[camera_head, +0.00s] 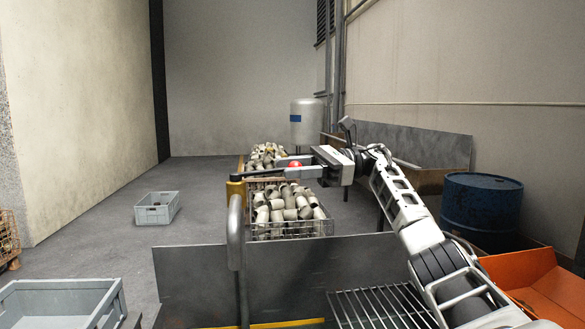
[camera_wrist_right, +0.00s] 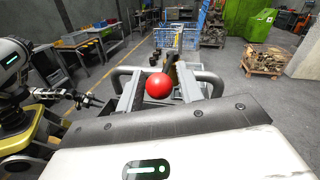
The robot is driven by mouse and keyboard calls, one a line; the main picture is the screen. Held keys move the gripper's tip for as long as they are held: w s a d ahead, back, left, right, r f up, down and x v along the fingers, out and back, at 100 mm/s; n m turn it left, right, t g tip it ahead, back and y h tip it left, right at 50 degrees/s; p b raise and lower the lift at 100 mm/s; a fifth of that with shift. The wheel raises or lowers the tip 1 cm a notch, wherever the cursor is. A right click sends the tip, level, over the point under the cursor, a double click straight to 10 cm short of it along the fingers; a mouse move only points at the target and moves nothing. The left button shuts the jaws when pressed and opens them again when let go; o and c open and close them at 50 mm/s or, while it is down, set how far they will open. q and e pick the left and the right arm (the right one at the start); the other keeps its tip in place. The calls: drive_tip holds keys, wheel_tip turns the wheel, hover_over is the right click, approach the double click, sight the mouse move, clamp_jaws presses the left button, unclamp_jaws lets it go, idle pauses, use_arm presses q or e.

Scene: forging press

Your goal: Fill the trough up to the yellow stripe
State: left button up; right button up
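The trough (camera_head: 290,275) is a dark sheet-metal wall in the foreground of the head view. A yellow stripe (camera_head: 270,325) runs low on it, cut by the picture's bottom edge; I cannot see its fill. Behind it a wire basket (camera_head: 320,229) is heaped with grey cylindrical billets (camera_head: 288,203). My right gripper (camera_head: 281,167) is above the basket's far end, its fingers apart around a red ball-shaped knob (camera_head: 295,164). The knob also shows between the fingers in the right wrist view (camera_wrist_right: 158,86); contact is unclear. My left gripper (camera_wrist_right: 84,101) shows small at the left.
More billets (camera_head: 264,154) lie behind the basket. A grey pipe (camera_head: 236,230) rises in front of the trough. A wire rack (camera_head: 375,308) and an orange tray (camera_head: 540,280) are at right, with a blue drum (camera_head: 480,207). Grey crates (camera_head: 156,207) stand on the open floor at left.

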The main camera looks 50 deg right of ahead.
drive_tip(key=shift+o, duration=0.6)
drive_tip(key=p+v, duration=0.1)
drive_tip(key=v, duration=0.6)
drive_tip(key=shift+d, duration=0.25)
drive_tip(key=shift+s+f, duration=0.1)
drive_tip(key=shift+s, duration=0.05)
